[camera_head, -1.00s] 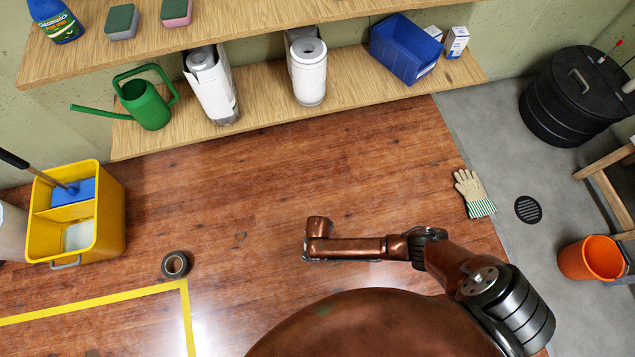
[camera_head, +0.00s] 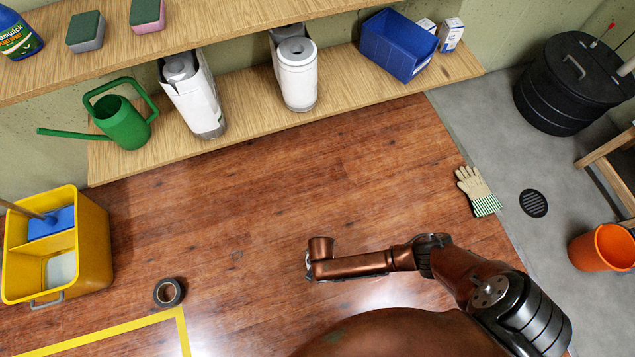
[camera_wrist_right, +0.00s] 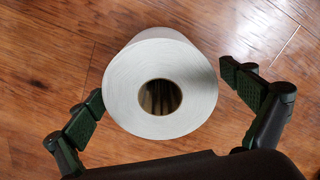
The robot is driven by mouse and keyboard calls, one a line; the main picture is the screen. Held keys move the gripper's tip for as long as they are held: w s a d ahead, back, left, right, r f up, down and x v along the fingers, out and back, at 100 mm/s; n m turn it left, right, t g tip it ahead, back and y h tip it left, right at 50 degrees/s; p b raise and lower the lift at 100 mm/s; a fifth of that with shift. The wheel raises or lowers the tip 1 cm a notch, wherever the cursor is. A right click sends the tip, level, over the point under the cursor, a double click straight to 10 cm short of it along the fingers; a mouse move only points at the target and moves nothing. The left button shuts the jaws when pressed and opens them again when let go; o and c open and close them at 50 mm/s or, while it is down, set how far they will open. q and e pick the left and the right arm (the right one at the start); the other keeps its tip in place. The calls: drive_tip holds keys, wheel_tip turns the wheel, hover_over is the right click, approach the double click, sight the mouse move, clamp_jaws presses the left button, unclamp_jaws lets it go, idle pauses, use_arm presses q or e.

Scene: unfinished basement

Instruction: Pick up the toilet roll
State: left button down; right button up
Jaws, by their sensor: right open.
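A white toilet roll (camera_wrist_right: 195,104) with a hollow brown core shows in the right wrist view, its round end facing the camera. Wood floor is visible around it. My right gripper (camera_wrist_right: 162,88) is open, with one dark green finger on each side of the roll. In the head view my right arm reaches in from the lower right. Its fingers and this roll cannot be made out there. My left gripper is in neither view.
A wooden shelf (camera_head: 250,128) holds a green watering can (camera_head: 122,122), two white paper rolls in holders and a blue bin (camera_head: 398,45). A yellow bucket (camera_head: 92,245), a roll of dark tape (camera_head: 169,292) and a glove (camera_head: 477,190) lie on the floor. The middle floor is clear.

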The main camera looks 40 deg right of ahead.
drive_tip(key=shift+c, duration=0.3)
drive_tip(key=c, duration=1.2)
